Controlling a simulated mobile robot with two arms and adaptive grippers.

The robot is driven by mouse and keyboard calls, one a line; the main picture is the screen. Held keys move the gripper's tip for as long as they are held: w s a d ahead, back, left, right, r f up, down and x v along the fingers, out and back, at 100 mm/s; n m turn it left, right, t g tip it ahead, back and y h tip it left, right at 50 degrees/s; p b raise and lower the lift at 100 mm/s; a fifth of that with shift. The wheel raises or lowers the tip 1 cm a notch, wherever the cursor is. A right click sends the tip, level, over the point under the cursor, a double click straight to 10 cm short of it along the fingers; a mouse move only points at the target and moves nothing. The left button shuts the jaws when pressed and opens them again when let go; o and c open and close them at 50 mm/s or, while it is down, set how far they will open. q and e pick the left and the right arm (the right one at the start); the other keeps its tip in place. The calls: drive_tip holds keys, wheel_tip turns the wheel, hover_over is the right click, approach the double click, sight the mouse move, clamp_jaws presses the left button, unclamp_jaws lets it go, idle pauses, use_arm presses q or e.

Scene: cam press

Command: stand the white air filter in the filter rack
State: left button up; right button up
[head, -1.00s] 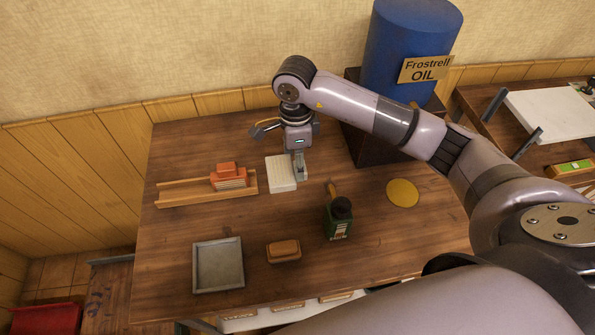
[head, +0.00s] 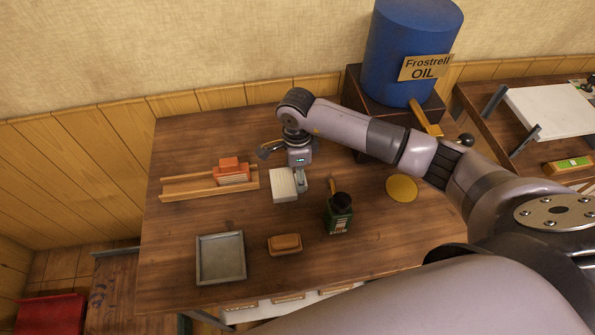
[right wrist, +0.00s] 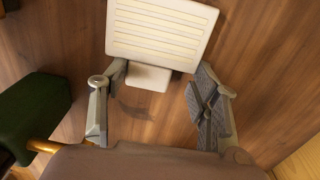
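The white air filter (head: 283,186) is a ribbed block near the middle of the table, beside my right gripper. In the right wrist view the filter (right wrist: 165,32) shows its ribbed face, with a small white tab (right wrist: 148,77) toward me. My right gripper (head: 301,186) is low over the table; in its wrist view the two fingers (right wrist: 160,76) stand apart on either side of the tab, with a gap on the right side. The filter rack, a long wooden piece with rails (head: 190,188), lies to the left with orange-framed filters (head: 232,173) at its right end. My left gripper is not in view.
A grey tray (head: 220,258) and a brown block (head: 285,244) lie in front. A blue oil drum (head: 415,50) is at the back. The table between filter and rack is clear.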

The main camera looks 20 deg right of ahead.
drive_tip(key=o, duration=0.4)
drive_tip(key=shift+r, duration=0.1)
